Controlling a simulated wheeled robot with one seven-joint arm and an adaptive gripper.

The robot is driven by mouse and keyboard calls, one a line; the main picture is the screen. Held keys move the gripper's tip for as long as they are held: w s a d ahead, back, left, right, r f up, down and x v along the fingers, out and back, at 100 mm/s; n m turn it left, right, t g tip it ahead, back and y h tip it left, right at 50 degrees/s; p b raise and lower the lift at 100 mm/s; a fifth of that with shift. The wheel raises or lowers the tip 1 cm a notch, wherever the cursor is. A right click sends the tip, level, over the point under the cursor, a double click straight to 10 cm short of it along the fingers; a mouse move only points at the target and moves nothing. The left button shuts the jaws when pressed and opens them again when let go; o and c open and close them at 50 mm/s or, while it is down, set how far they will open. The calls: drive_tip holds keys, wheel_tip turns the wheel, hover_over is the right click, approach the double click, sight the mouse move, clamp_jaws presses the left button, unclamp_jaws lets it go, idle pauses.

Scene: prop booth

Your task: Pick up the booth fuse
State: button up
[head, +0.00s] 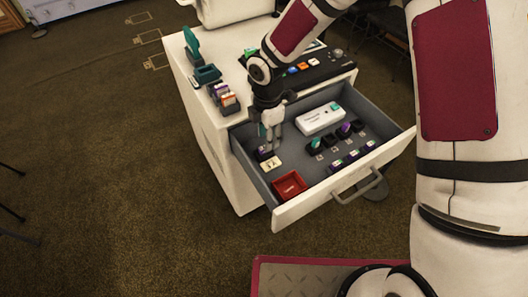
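My gripper (270,143) points down into the left part of the open drawer (343,191). Its grey fingers are just above or beside a small dark piece with purple (263,154) at a white block (271,164). I cannot tell whether they touch it, or whether they are open or shut. Small plug-like pieces stand in the drawer: a teal-topped one (315,144), a purple-topped one (344,130), and several coloured ones in a row near the front. No label I can read shows which piece is the booth fuse.
The drawer also holds a white box (320,118) and a red tray (289,185). On the cabinet top are a control panel (299,68) with coloured buttons, a teal stand (206,74) and a row of coloured cards or blocks (224,97). The drawer walls surround my gripper.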

wheel_tip(320, 180, down, 4)
drive_tip(key=shift+w+f+b, duration=0.1)
drive_tip(key=shift+b, duration=0.2)
clamp_jaws()
